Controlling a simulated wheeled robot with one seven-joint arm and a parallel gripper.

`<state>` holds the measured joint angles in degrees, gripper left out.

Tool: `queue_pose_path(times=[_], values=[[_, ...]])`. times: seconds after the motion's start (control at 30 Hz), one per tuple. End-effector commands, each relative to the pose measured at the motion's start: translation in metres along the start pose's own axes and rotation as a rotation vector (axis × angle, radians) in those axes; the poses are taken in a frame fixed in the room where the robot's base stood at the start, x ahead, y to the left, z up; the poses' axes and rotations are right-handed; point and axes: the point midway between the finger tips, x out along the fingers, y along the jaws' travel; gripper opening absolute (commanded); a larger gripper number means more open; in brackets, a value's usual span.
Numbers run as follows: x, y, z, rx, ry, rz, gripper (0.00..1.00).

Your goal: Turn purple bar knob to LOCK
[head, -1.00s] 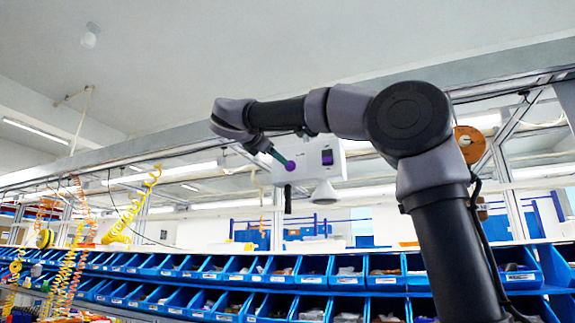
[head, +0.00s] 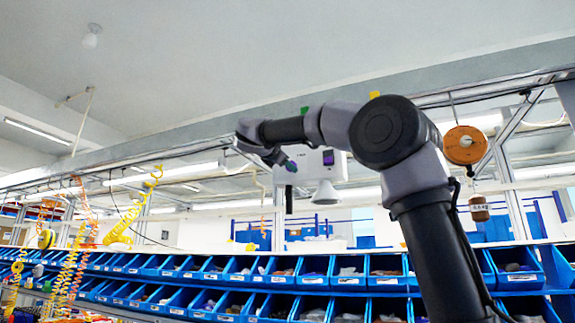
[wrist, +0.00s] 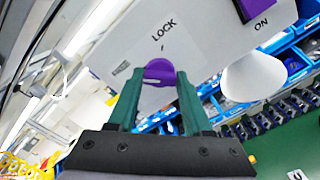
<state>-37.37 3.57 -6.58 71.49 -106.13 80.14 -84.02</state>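The purple bar knob (wrist: 159,71) is on a white panel (wrist: 200,60), with the word LOCK (wrist: 163,30) printed above it in the wrist view. Its bar looks roughly crosswise in that view. My gripper (wrist: 160,80) has its two green fingers apart, one on each side of the knob. I cannot tell whether they touch it. In the head view my gripper (head: 289,164) is at the left part of the panel (head: 322,180), and the knob is hard to make out there.
A purple rocker switch (head: 328,157) marked ON is on the panel's right side. A white cone (head: 325,193) sticks out below it. An orange spool (head: 464,145) and a hanging weight (head: 479,208) are at the right. Rows of blue bins (head: 300,275) stand below.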

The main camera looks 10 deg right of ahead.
Motion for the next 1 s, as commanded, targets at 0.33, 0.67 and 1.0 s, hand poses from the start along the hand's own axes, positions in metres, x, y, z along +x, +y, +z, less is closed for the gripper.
queue_pose_path(times=[0.33, 0.67, 1.0], values=[[-0.0003, 0.0000, -0.0001, 0.012, 0.001, 0.000, 0.00], [-0.0002, -0.0002, -0.0002, 0.169, 0.001, -0.001, 0.00], [-0.0005, -0.0001, -0.0007, 0.479, 0.002, -0.001, 0.00]])
